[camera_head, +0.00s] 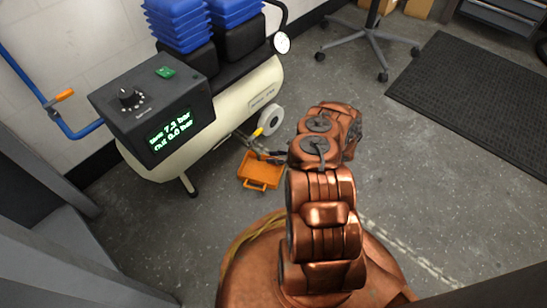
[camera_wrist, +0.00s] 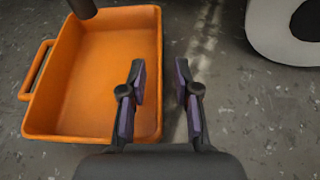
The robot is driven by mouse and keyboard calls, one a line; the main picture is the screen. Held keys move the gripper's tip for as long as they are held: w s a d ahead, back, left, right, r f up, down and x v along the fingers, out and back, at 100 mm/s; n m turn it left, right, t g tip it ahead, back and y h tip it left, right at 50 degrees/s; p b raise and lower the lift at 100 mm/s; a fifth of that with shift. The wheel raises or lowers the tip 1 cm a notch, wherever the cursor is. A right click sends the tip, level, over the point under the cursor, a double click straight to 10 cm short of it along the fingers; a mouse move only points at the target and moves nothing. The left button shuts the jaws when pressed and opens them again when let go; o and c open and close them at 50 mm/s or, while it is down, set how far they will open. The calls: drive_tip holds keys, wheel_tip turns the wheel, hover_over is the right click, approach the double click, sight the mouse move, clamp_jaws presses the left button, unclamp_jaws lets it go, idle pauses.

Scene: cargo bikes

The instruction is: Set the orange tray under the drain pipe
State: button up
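The orange tray (camera_head: 262,170) lies flat on the floor beside the compressor, its handle toward the camera. In the wrist view the tray (camera_wrist: 95,132) fills the left side, with its handle at far left, and looks empty. A dark round pipe end (camera_wrist: 82,8), apparently the drain pipe, shows over the tray's upper-left part. My gripper (camera_wrist: 162,82) is open. Its left finger appears over the tray's inside and its right finger outside, with the right wall between them. I cannot tell whether they touch it. In the head view my arm partly hides the gripper.
The cream compressor (camera_head: 228,112) stands on the left, with a yellow lever (camera_head: 258,132) low at its end. Its white wheel (camera_wrist: 285,32) is at upper right in the wrist view. A black mat (camera_head: 480,95) and chair base (camera_head: 370,40) lie right. Open floor surrounds the tray's front.

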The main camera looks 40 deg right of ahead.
drive_tip(key=shift+s+d+r+p, duration=0.15)
drive_tip(key=shift+r+p, duration=0.2)
drive_tip(key=shift+p, duration=0.1)
drive_tip(key=p+v, duration=0.3)
drive_tip(key=v, duration=0.7)
drive_tip(key=shift+p, duration=0.4)
drive_tip(key=shift+v, duration=0.75)
drive_tip(key=shift+f, duration=0.15)
